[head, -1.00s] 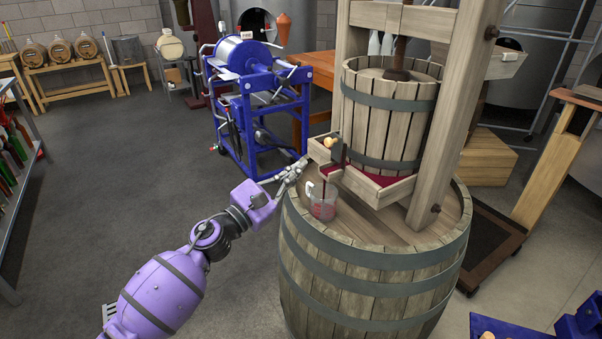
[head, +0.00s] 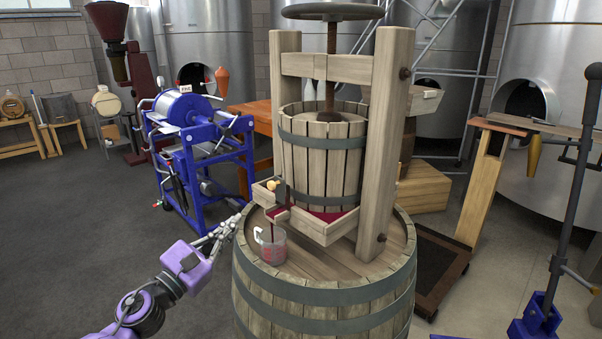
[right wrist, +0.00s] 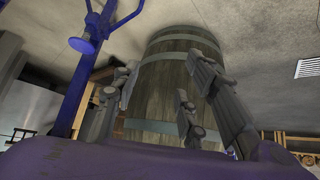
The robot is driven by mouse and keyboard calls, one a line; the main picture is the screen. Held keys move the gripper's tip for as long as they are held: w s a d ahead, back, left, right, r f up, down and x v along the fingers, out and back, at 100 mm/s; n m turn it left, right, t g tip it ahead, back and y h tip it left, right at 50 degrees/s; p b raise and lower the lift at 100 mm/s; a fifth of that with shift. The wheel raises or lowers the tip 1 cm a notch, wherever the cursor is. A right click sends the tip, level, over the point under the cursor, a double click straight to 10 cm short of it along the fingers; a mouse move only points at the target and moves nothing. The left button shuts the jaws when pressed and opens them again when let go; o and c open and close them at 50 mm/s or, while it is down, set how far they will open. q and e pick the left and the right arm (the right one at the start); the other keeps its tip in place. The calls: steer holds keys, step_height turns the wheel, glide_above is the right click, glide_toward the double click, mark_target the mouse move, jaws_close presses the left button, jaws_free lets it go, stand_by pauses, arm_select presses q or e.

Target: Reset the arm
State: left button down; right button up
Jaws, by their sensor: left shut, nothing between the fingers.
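My left arm is purple with a grey gripper (head: 234,226), which is shut and empty. In the head view it appears just left of a clear measuring jug (head: 272,250) holding red liquid; I cannot tell if they touch. The jug stands on the barrel top (head: 330,262) under the spout of a wooden press (head: 322,160), and a thin red stream runs down into it. My right gripper (right wrist: 157,100) shows only in the right wrist view. Its fingers are spread with nothing between them, and a barrel (right wrist: 165,85) stands beyond them.
A blue wheeled machine (head: 200,165) stands behind my left gripper. A blue stand with a dark pole (head: 572,205) is at the right, near a platform scale (head: 440,265). Steel tanks (head: 552,110) line the back. The floor at left is clear.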

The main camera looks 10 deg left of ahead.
arm_select(q)
steer(key=s+f+n+g+y+p, duration=0.1)
steer(key=s+f+n+y, duration=0.35)
steer(key=n, duration=0.75)
steer(key=s+a+f+n+g+y+p, duration=0.1)
steer(key=s+f+n+p, duration=0.1)
steer(key=s+f+n, duration=0.65)
steer(key=s+f+n+g+y+p, duration=0.1)
steer(key=s+f+n+g+y, duration=0.15)
steer(key=f+n, duration=0.9)
steer(key=s+d+f+n+g+p, duration=0.2)
steer(key=s+n, duration=0.5)
steer(key=s, duration=0.8)
steer(key=s+d+f+n+g+p, duration=0.2)
steer(key=s+f+n, duration=0.3)
steer(key=s, duration=1)
steer(key=shift+s+d+f+n+g, duration=0.15)
steer(key=shift+s+d+n+g, duration=0.15)
steer(key=shift+d+n+g, duration=0.5)
arm_select(e)
step_height(320, 180, up, 8)
steer(key=w+a, duration=0.1)
steer(key=w, duration=0.1)
steer(key=shift+w+t, duration=0.25)
steer(key=shift+t, duration=0.05)
steer(key=shift+w+a+r, duration=0.1)
steer(key=shift+w+r, duration=0.05)
